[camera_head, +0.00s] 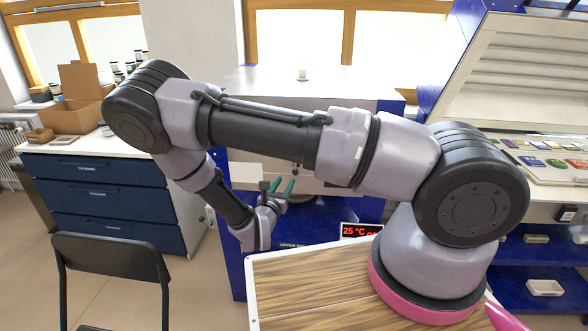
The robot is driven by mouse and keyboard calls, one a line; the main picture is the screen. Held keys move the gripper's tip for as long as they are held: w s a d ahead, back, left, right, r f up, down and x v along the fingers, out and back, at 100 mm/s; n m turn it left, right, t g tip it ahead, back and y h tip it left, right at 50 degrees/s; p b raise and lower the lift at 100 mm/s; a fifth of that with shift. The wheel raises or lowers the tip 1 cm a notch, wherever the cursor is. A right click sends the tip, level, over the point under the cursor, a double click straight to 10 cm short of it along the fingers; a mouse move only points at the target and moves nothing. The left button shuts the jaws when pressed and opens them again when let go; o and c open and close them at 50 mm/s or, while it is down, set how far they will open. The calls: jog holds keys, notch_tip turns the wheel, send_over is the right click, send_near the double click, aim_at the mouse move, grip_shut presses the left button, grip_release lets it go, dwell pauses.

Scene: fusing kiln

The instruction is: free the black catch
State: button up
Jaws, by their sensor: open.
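The fusing kiln stands behind my arm, with a grey metal upper part (262,85) and a blue lower body (237,262). My gripper (283,187) has two teal fingers, spread apart with nothing visible between them. It is in front of the kiln's front face, pointing up and to the right. A small dark piece (296,169) shows just above the fingertips. It may be the black catch, but it is too small to tell. I cannot tell whether the fingers touch it. My arm hides much of the kiln's front.
A red display (359,231) reads 25 °C on the kiln's lower front. A wooden-topped surface (300,290) lies under my arm's base. A black chair (110,262) stands at front left, blue drawers (95,190) behind it. Colored samples lie on a tray (540,171) at right.

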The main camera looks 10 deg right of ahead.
jog(key=x, duration=1)
jog(key=shift+w, duration=0.1)
jog(key=shift+d, duration=0.1)
grip_shut()
dwell(1.0)
